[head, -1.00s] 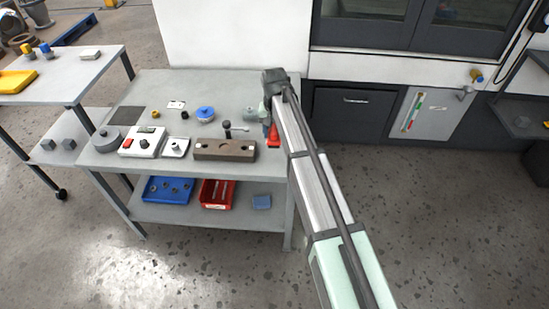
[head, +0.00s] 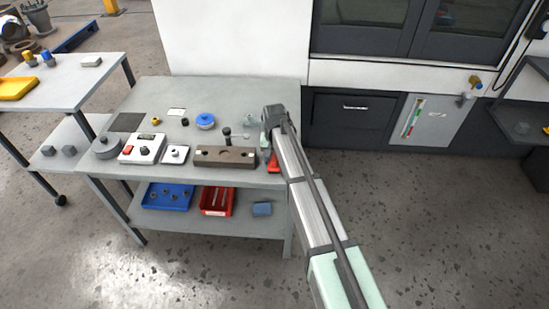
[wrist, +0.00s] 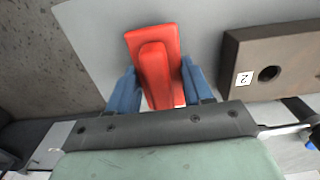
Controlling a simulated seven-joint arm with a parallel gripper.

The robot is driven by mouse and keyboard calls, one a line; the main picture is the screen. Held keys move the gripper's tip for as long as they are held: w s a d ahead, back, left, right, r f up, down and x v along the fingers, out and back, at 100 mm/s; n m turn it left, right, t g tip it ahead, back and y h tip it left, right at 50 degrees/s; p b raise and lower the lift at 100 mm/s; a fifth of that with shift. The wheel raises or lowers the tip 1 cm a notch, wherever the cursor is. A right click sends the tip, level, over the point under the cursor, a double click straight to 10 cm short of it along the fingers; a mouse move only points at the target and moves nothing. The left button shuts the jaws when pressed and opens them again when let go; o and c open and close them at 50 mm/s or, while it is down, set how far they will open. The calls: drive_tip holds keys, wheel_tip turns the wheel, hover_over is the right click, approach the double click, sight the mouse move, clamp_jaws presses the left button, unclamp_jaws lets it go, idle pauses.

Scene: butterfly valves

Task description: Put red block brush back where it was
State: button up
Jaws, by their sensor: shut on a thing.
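The red block brush (wrist: 155,62) lies between the two blue fingers of my gripper (wrist: 162,84) in the wrist view. The fingers are shut on its sides. It has a wide red base and a raised, rounded red grip. In the head view the brush (head: 273,163) shows at the right front of the grey workbench (head: 232,178), just below my wrist. I cannot tell whether it touches the bench top.
A brown block with holes (head: 225,156), marked 2 in the wrist view (wrist: 285,62), sits close to the right of the brush there. The bench edge and floor (wrist: 45,60) are to the left. Several parts and a blue-topped pot (head: 205,121) stand farther back.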

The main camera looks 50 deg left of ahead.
sight(274, 155)
drive_tip(key=o, duration=1.1)
drive_tip(key=shift+f, duration=0.1)
wheel_tip(274, 155, up, 12)
